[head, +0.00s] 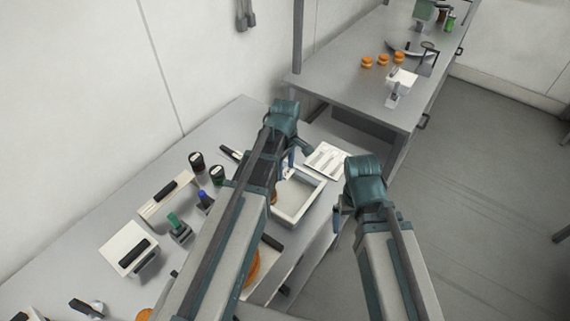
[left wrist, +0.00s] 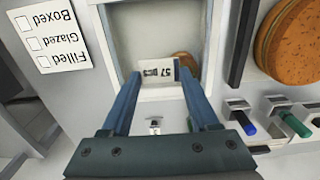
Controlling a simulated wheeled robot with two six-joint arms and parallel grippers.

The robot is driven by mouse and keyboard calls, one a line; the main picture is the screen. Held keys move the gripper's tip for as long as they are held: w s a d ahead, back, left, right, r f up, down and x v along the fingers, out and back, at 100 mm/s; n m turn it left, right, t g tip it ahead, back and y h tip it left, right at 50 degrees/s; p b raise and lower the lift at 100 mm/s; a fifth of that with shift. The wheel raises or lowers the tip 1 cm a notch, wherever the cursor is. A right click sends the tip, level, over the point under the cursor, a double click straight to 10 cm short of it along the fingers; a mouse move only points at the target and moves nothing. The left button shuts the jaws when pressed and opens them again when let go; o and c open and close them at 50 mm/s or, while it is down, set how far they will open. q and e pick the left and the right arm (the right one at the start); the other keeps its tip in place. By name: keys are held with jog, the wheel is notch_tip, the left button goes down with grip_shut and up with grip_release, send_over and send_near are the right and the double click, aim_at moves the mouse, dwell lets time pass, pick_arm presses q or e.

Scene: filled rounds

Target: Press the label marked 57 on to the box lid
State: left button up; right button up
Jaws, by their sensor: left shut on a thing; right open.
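My left gripper (left wrist: 160,73) is shut on the label marked 57 (left wrist: 158,94), a small white piece with dark print, upside down in the left wrist view. The white box (left wrist: 212,40) lies beyond and below it, with a raised rim and a recessed grey top; it also shows in the head view (head: 313,204). A brown round shows partly inside. I cannot tell whether the label touches the box lid. In the head view my left gripper (head: 290,160) is above the box's far side. My right gripper (head: 339,214) is open and empty beside the table's right edge.
A card reading Filled, Glazed, Boxed (left wrist: 48,38) lies beside the box. A blue stamp (head: 204,197), a green stamp (head: 177,224) and dark-topped jars (head: 197,161) stand left of my left arm. The far table (head: 345,83) holds several orange rounds.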

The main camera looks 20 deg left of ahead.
aim_at(285, 186)
pick_arm(q)
jog(key=shift+f, duration=0.1)
notch_tip(285, 186, down, 6)
jog(key=b, duration=0.6)
jog(key=shift+f+b, duration=0.4)
jog(key=shift+b, duration=0.1)
dwell(1.3)
jog(key=o, duration=0.9)
jog(key=shift+o, duration=0.2)
jog(key=shift+r, duration=0.15)
notch_tip(285, 186, up, 7)
jog(key=p, duration=0.7)
